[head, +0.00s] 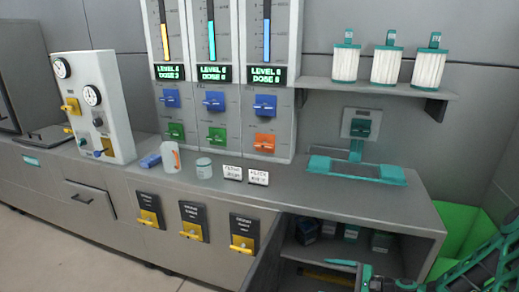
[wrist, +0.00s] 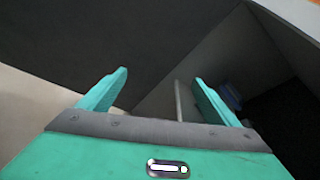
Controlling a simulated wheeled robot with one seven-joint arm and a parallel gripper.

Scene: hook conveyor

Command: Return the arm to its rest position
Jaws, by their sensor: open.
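My gripper (wrist: 160,90) is open in the wrist view, with two teal fingers spread apart and nothing between them. In the head view my gripper (head: 362,278) is at the bottom, low in front of the open cabinet (head: 300,262) under the counter. My teal and black arm comes in from the lower right corner. In the wrist view a dark panel and a grey surface with a thin light bar lie beyond the fingers. I cannot tell if the fingers touch anything.
The grey counter (head: 350,195) runs above the cabinet, with a teal stand (head: 357,170) on it. The open cabinet door (head: 264,262) sticks out left of my gripper. Dark boxes (head: 306,231) sit inside the cabinet. A green bin (head: 458,235) stands at the right. The floor at left is clear.

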